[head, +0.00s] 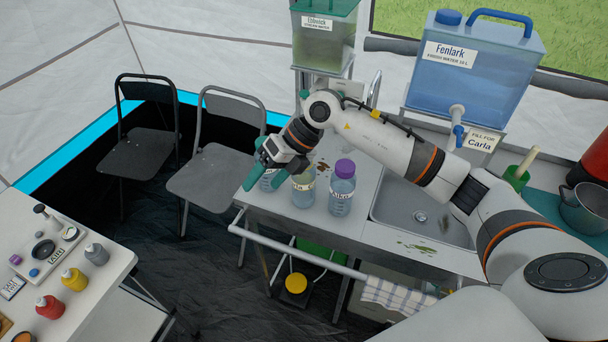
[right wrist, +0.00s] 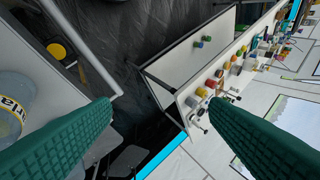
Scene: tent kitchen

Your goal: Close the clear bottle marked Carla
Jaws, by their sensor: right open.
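A bottle (right wrist: 12,118) at the left edge of the right wrist view has a label ending in "la", cut off by the frame.
A blue Fenlark tank (head: 470,75) with a tap stands behind the sink (head: 425,205), beside a "Fill for Carla" sign (head: 482,140). A green-lidded tank (head: 323,40) stands behind the bottles. Two folding chairs (head: 215,170) are to the left. A rail (head: 300,250) runs along the counter front.

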